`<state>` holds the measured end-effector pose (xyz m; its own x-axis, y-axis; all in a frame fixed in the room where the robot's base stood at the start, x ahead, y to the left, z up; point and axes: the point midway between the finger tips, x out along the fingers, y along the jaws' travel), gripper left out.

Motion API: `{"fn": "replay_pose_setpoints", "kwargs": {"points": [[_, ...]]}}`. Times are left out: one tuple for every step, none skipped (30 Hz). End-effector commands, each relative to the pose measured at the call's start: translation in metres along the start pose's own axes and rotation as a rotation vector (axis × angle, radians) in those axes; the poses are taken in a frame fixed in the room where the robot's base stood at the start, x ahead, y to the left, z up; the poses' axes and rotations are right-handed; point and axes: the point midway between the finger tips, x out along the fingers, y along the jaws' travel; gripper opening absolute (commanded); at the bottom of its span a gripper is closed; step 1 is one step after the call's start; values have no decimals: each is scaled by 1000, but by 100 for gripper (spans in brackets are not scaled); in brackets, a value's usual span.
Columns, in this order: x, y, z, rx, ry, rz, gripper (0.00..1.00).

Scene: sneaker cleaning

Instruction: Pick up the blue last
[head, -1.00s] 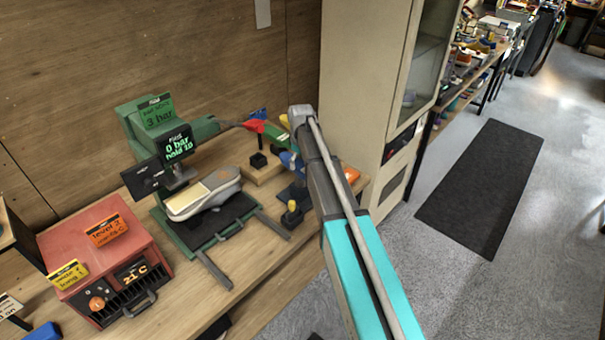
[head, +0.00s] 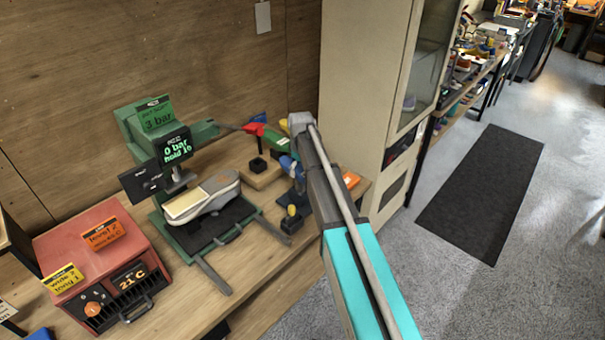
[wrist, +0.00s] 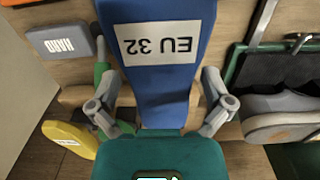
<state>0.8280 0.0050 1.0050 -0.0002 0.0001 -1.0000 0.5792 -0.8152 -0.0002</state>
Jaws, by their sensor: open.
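The blue last (wrist: 160,75) has a white label reading EU 32, upside down in the wrist view. It fills the upper middle of that view. My gripper (wrist: 160,106) is open, with one grey finger on each side of the blue last's narrower lower part. Small gaps seem to show between the fingers and the last, and I cannot tell whether either touches. In the head view, a blue shape (head: 287,163), which seems to be the same last, shows beside my arm. My arm hides my fingers there.
A grey block marked HARD (wrist: 63,40) and a yellow piece (wrist: 70,139) lie left of the last in the wrist view. The green press (head: 190,245) holding a grey shoe (head: 207,197) stands close by. A red heater box (head: 100,265) and a tall cabinet (head: 355,80) flank the bench.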

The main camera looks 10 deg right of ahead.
Motion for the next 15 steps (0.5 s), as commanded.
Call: {"fn": "replay_pose_setpoints", "kwargs": {"points": [[0,0,0,0,0,0,100],[0,0,0,0,0,0,100],[1,0,0,0,0,0,100],[1,0,0,0,0,0,100],[1,0,0,0,0,0,100],[2,0,0,0,0,0,100],[2,0,0,0,0,0,100],[2,0,0,0,0,0,100],[3,0,0,0,0,0,100],[3,0,0,0,0,0,100],[4,0,0,0,0,0,100],[4,0,0,0,0,0,100],[4,0,0,0,0,0,100],[4,0,0,0,0,0,100],[5,0,0,0,0,0,100]]}}
